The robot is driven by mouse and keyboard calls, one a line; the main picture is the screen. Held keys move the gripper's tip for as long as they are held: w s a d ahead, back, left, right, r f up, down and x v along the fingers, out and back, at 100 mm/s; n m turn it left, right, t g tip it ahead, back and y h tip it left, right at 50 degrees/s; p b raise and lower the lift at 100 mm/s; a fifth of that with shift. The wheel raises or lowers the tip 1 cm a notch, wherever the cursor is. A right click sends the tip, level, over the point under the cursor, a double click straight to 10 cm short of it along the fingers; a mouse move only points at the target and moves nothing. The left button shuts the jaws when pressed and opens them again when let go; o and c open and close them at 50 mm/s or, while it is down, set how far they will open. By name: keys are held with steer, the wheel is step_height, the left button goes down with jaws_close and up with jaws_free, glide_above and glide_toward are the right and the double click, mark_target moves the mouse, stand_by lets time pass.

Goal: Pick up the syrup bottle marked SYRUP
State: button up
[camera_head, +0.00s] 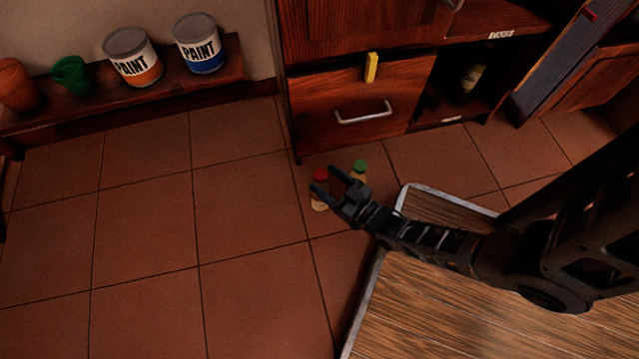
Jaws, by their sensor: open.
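I cannot read the word SYRUP on anything in view. A dark bottle with a pale label (471,79) stands inside the open lower compartment of the cabinet, and its label is too small to read. My gripper (324,179) is open, extended over the tiled floor in front of the drawer. A small red-topped container with a pale body (319,205) shows behind and below the fingers, partly hidden by them. A small green-topped container (360,167) shows just right of the fingers, its lower part hidden by my gripper. No contact can be made out.
The drawer (340,129) has a metal handle, with a yellow object (371,67) at its top edge. An open door (560,60) stands right of the compartment. A wood-topped surface (450,310) fills the lower right. Paint cans (133,70) and pots line a left shelf. Left floor is clear.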

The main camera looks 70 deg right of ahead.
steer(key=shift+x, duration=1.4)
steer(key=shift+c, duration=0.3)
steer(key=shift+s, duration=0.1)
jaws_close()
